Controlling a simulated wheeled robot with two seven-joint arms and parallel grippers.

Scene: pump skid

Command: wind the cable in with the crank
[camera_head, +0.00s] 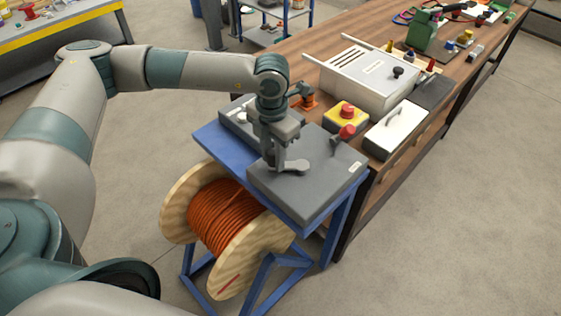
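A wooden cable drum (176,206) wound with orange cable (228,216) sits in a blue stand (262,280) at the lower middle. A grey box (318,187) lies on top of the stand. A short dark lever with a red knob (347,132) rises from the box's far right part. My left gripper (280,162) points down over the left part of the box, left of the red knob and apart from it. A grey metal piece lies at its fingertips; I cannot tell whether it is a finger or the crank. My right gripper is out of view.
A wooden bench (300,45) runs to the far right. On it stand a yellow box with a red button (346,114), a white case (397,132), a light grey unit (365,75) and a green machine (424,28). Floor at right is clear.

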